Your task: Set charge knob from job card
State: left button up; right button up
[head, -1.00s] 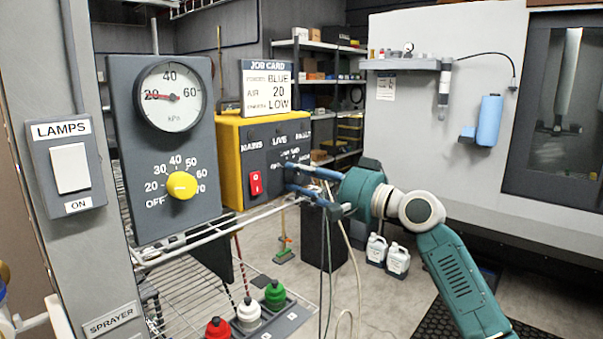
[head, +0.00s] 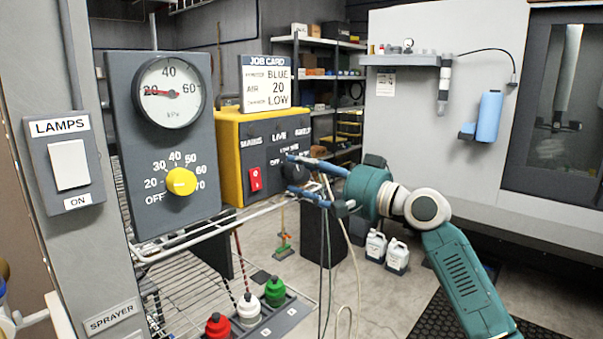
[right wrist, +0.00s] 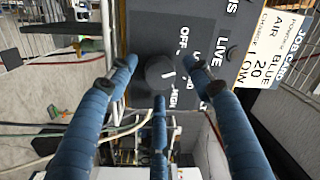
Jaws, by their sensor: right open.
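The job card (head: 267,82) stands on the yellow control box (head: 229,165) and reads powder BLUE, air 20, charge LOW; it also shows in the right wrist view (right wrist: 277,52). The dark charge knob (right wrist: 160,72) sits on the box's grey front, with OFF and HIGH among the labels around it. Its white mark faces right in the right wrist view; the exact setting is unclear. My right gripper (head: 291,174) is open in front of the knob (head: 293,168), its fingers spread around it, contact not visible.
A red rocker switch (head: 255,179) is left of the knob. A grey panel with a gauge (head: 169,93) and yellow knob (head: 181,182) stands nearer at left. Below are a wire rack (head: 190,285) and red, white and green bottles (head: 248,308). Hoses hang below my gripper.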

jog(key=v, duration=1.1)
jog(key=shift+w+d+f, duration=0.1)
jog(key=shift+d+f, duration=0.05)
